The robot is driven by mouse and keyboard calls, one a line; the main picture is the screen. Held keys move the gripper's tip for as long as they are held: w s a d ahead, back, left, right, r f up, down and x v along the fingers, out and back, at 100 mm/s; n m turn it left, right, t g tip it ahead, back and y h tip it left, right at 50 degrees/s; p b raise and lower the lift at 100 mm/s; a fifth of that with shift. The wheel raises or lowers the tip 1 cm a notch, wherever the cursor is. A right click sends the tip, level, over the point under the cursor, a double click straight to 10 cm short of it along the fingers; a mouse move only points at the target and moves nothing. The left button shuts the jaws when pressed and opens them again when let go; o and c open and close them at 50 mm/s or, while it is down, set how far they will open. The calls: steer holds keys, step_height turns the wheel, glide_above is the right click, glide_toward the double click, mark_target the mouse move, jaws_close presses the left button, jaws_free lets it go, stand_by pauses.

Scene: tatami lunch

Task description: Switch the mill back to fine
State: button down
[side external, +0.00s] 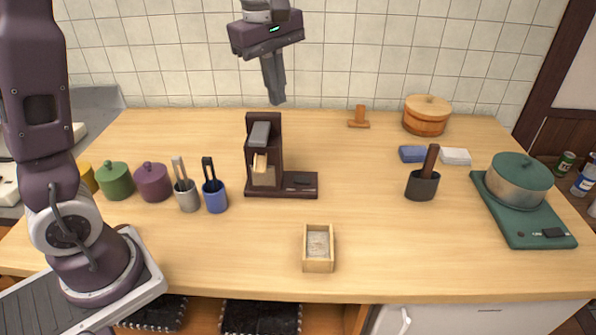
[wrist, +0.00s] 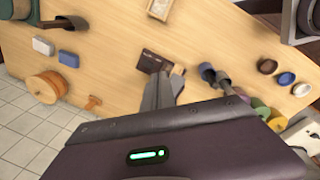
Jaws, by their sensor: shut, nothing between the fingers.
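The mill (side external: 250,135) is a dark brown upright stand on a flat base, with a grey block on its front and a light wooden part below it. A small dark piece (side external: 301,181) sits on the right part of its base; its setting is too small to read. In the wrist view the mill's base (wrist: 150,61) shows just past my fingers, which hide much of the rest. My gripper (side external: 277,102) is shut and empty, pointing down above and slightly behind the mill, apart from it. Its fingers also show in the wrist view (wrist: 165,82).
A wooden box (side external: 318,264) with greyish contents stands in front. Grey (side external: 188,198) and blue (side external: 215,199) utensil cups stand left of the mill. A dark cup (side external: 422,187) and a pot (side external: 519,184) on a green plate are right.

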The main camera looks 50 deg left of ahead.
steer(key=w+a+f+n+g, duration=0.2)
steer(key=w+f+n, duration=0.4)
steer(key=w, duration=0.1)
steer(key=n+y, duration=0.1)
steer(key=n, duration=0.3)
glide_above(295, 179)
steer(key=w+d, duration=0.2)
step_height(295, 179, down, 6)
steer(key=f, duration=0.1)
steer(key=shift+w+a+r+g, duration=0.1)
steer(key=shift+w+r+g, duration=0.05)
steer(key=shift+r+g, duration=0.2)
steer(key=shift+f, duration=0.1)
steer(key=f, duration=0.4)
steer(key=s+a+f, duration=0.1)
steer(key=f, duration=0.8)
steer(key=shift+s+a+f, duration=0.15)
steer(key=shift+s+f, duration=0.05)
steer(key=shift+f, duration=0.2)
steer(key=shift+f, duration=0.1)
steer(key=shift+s+a+f, duration=0.15)
steer(key=shift+s+f, duration=0.1)
steer(key=shift+f, duration=0.1)
